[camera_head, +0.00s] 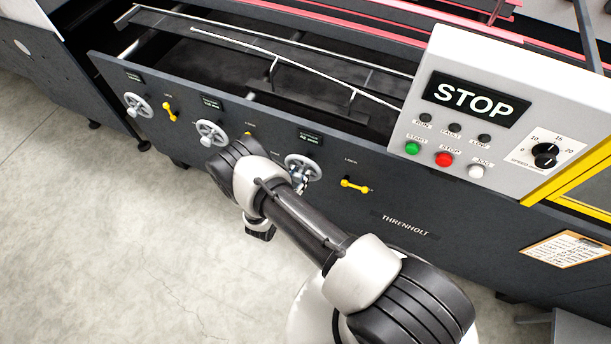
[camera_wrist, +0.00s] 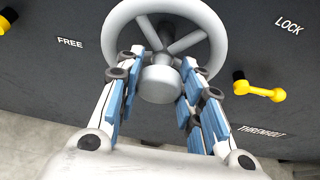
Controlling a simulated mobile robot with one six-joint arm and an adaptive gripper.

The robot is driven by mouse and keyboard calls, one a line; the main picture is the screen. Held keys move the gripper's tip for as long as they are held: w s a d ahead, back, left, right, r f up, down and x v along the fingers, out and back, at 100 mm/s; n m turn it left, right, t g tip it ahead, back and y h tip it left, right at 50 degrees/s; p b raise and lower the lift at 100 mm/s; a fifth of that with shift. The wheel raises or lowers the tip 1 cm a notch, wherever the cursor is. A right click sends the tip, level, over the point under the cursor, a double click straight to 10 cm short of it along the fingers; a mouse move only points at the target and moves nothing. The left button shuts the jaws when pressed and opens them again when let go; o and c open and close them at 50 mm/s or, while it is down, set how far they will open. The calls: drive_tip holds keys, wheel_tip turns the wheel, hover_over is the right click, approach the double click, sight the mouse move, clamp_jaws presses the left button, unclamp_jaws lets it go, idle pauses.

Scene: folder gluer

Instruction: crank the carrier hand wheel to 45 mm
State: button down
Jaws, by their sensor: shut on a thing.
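The hand wheel at my gripper is the rightmost of three on the dark machine front; it shows in the head view (camera_head: 302,168) and, close up, in the wrist view (camera_wrist: 208,28). It is grey with spokes. A round grey knob (camera_wrist: 160,86) stands out at its lower side. My gripper (camera_wrist: 162,62) is shut on this knob, with a blue-padded finger on each side. In the head view my arm hides most of the gripper. A small dark label plate (camera_head: 310,138) sits above the wheel; I cannot read its value.
A yellow lock lever (camera_head: 355,185) is just right of the wheel; it also shows in the wrist view (camera_wrist: 260,91). Two more hand wheels (camera_head: 211,132) (camera_head: 138,104) are to the left. A control box (camera_head: 455,150) with STOP display overhangs at right. Open floor (camera_head: 110,230) lies in front.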

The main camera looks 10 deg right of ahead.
drive_tip(key=shift+d+m+t+y, duration=0.1)
drive_tip(key=shift+m+t+y, duration=0.55)
drive_tip(key=shift+m, duration=0.95)
drive_tip(key=c, duration=1.1)
unclamp_jaws()
drive_tip(key=shift+s, duration=0.1)
drive_tip(key=v, duration=1.2)
drive_tip(key=shift+r, duration=0.1)
